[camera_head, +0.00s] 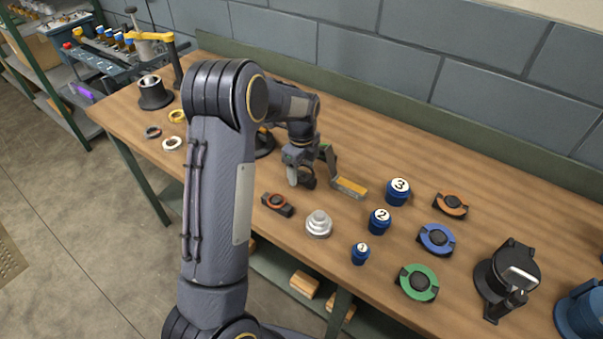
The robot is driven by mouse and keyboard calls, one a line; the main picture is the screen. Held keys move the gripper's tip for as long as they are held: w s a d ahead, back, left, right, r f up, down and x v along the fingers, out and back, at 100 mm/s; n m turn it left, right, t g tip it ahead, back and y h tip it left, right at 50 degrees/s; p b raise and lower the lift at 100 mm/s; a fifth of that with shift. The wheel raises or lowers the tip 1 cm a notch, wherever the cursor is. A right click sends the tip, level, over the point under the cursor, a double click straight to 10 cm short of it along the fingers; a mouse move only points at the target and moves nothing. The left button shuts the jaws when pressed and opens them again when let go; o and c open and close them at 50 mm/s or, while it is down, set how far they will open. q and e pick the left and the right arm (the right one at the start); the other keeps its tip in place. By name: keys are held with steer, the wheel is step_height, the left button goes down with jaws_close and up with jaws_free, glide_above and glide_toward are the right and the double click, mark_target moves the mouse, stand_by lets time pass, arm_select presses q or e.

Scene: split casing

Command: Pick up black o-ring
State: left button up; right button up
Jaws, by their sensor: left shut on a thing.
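My left gripper (301,176) is above the middle of the wooden workbench, pointing down, with the arm crossing the view. It is shut on a small dark ring-like thing (309,180), which looks like the black o-ring. The fingers partly hide it, and I cannot tell whether it touches the bench. My right gripper is not in view.
A yellow-topped bracket (350,188) stands just right of the gripper. A silver stepped part (319,224) and a dark fixture with an orange ring (277,204) are nearer. Numbered blue caps (379,221) stand to the right. White (172,143) and yellow (177,116) rings lie left.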

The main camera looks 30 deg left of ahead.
arm_select(q)
steer(key=c, duration=0.7)
steer(key=shift+r, duration=0.1)
steer(key=shift+c, duration=0.2)
